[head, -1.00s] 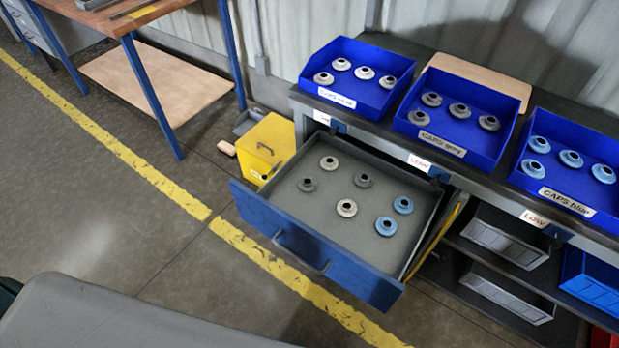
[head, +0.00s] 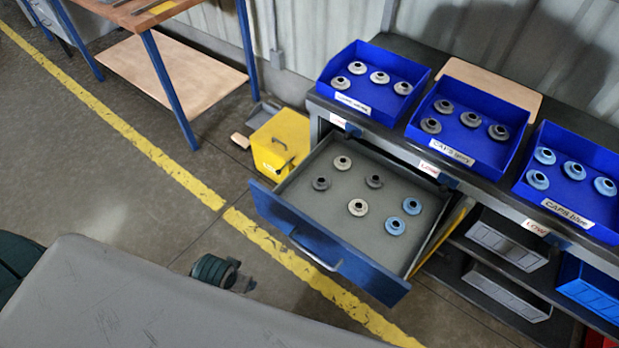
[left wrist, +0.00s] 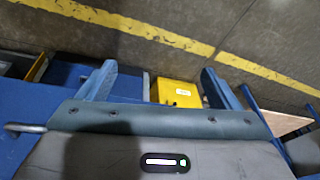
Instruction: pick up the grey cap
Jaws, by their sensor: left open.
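Two grey caps lie in the open blue-fronted drawer in the head view: one at the left (head: 321,183) and one nearer the middle (head: 374,181). Two whitish caps (head: 358,207) and two blue caps (head: 411,206) lie with them, all apart. Several more grey caps (head: 470,119) are in the blue bin labelled CAPS grey (head: 440,150). My left gripper (left wrist: 160,85) is open and empty in the left wrist view, its two fingers wide apart, with no cap between them. A dark green part of my arm shows left of the drawer in the head view. My right gripper is out of view.
The drawer (head: 330,235) sticks out from the bench below the bins. Bins of white caps (head: 345,103) and blue caps (head: 565,212) flank the grey one. A yellow box (head: 280,143) stands beside the drawer.

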